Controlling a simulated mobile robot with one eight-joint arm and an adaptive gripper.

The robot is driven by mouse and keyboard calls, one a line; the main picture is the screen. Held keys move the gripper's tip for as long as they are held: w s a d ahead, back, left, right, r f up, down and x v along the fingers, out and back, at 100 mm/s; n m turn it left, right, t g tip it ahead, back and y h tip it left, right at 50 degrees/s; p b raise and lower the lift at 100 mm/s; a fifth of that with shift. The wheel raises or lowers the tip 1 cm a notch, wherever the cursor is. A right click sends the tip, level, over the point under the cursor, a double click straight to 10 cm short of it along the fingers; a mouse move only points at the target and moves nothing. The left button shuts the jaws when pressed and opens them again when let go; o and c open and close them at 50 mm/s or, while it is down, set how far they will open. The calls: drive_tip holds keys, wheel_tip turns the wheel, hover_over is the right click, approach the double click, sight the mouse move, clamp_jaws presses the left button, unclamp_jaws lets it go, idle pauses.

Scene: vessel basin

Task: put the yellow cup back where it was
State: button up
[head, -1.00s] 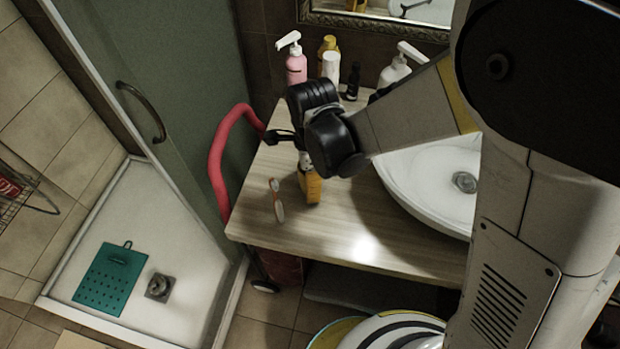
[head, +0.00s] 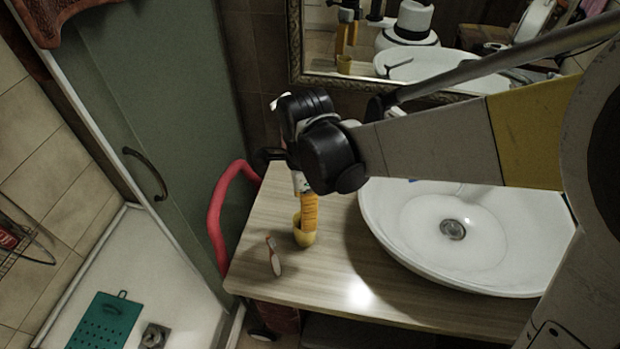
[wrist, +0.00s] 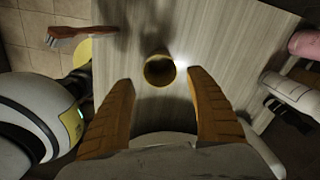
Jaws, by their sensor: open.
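The yellow cup (head: 304,237) stands upright on the wooden counter (head: 325,267), left of the sink. In the wrist view its round mouth (wrist: 160,70) faces the camera, just beyond and between the fingertips. My gripper (head: 308,205) points down directly over the cup. Its two orange fingers (wrist: 160,84) are spread wide with nothing held between them. Whether a fingertip touches the rim cannot be told.
An orange-and-white brush (head: 274,257) lies left of the cup; it also shows in the wrist view (wrist: 80,36). The white sink (head: 405,235) is to the right. Pink (wrist: 306,44) and white (wrist: 287,88) bottles stand at the back. Bare counter lies in front.

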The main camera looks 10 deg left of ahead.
drive_tip(key=d+r+n+t, duration=0.1)
drive_tip(key=d+r+n, duration=0.1)
drive_tip(key=d+r, duration=0.1)
drive_tip(key=d+r+n+t, duration=0.1)
drive_tip(key=d+r+n, duration=0.1)
drive_tip(key=d, duration=0.4)
drive_tip(key=d+r+n+t, duration=0.1)
drive_tip(key=d+r+n, duration=0.1)
drive_tip(key=d+r, duration=0.2)
drive_tip(key=shift+s+d+r+n+y, duration=0.15)
drive_tip(key=shift+s+d+n+y, duration=0.2)
drive_tip(key=shift+d, duration=0.25)
drive_tip(key=s+d+r+n+t, duration=0.2)
drive_tip(key=s+d+n+t, duration=0.2)
drive_tip(key=d+n, duration=0.3)
drive_tip(key=d+h, duration=0.1)
drive_tip(key=d, duration=0.3)
drive_tip(key=shift+s+d+r+n, duration=0.15)
drive_tip(key=shift+s+r+n, duration=0.2)
drive_tip(key=shift+s, duration=0.05)
drive_tip(key=shift+c, duration=0.5)
